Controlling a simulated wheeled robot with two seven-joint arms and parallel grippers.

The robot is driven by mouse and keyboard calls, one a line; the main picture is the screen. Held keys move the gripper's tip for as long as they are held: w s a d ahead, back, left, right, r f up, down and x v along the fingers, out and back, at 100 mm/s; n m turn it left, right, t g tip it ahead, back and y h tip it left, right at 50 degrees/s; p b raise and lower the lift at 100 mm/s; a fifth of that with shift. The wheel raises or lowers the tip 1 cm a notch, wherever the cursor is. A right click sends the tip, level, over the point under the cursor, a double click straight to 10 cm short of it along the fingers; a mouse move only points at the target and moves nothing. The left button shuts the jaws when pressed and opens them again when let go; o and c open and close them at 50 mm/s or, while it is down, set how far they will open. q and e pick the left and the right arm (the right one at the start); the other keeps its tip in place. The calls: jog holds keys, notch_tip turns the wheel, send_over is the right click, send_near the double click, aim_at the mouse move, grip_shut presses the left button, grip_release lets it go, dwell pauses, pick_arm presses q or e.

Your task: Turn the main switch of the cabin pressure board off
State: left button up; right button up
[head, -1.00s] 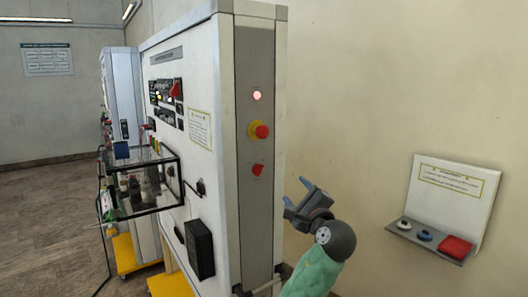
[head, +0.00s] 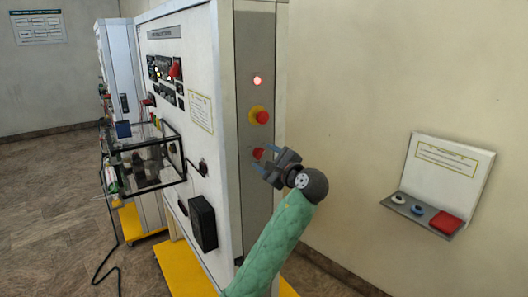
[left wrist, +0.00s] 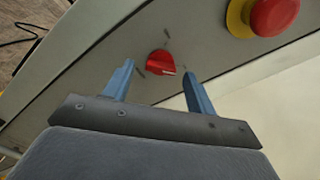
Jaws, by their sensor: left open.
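The red rotary main switch (head: 258,153) sits on the grey side panel of the cabin pressure board (head: 256,190), below the emergency button. In the left wrist view the red knob (left wrist: 161,63) shows a pale pointer line and lies beyond and between the fingertips. My left gripper (head: 266,162) is open, its fingers pointing at the knob; in the left wrist view its blue fingers (left wrist: 160,78) stand on either side with nothing between them. I cannot tell whether a finger touches the knob. A lamp (head: 257,80) glows pinkish red above. My right gripper is not in view.
A red emergency button on a yellow base (head: 260,116) is just above the switch. A glass case (head: 148,160) juts from the board's front.

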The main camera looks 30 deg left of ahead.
pick_arm(q)
jog(key=shift+w+a, duration=0.25)
jog(key=shift+a, duration=0.3)
jog(key=c, duration=1)
